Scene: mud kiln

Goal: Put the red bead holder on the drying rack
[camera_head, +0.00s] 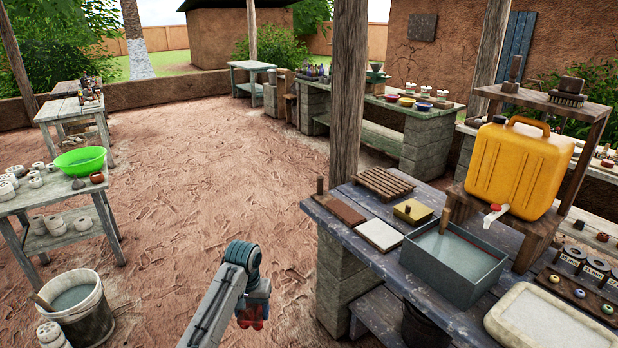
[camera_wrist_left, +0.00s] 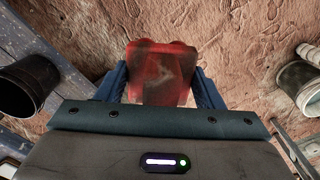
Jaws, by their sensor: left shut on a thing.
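My left gripper (camera_head: 252,308) hangs over the bare ground, left of the dark worktable. It is shut on a dark red, blotchy piece, the red bead holder (camera_head: 250,319). In the left wrist view the red bead holder (camera_wrist_left: 160,72) sits between the two blue fingers of the left gripper (camera_wrist_left: 162,88). A wooden slatted rack (camera_head: 383,183), which looks like the drying rack, lies flat at the back left of the worktable (camera_head: 408,278), with nothing visible on it. My right gripper is not in view.
A wooden post (camera_head: 346,100) stands just behind the worktable. A grey basin (camera_head: 455,265), a yellow jerrycan (camera_head: 518,170) and a white tray (camera_head: 545,318) crowd its right part. A bucket (camera_head: 78,308) stands at lower left. The ground between is open.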

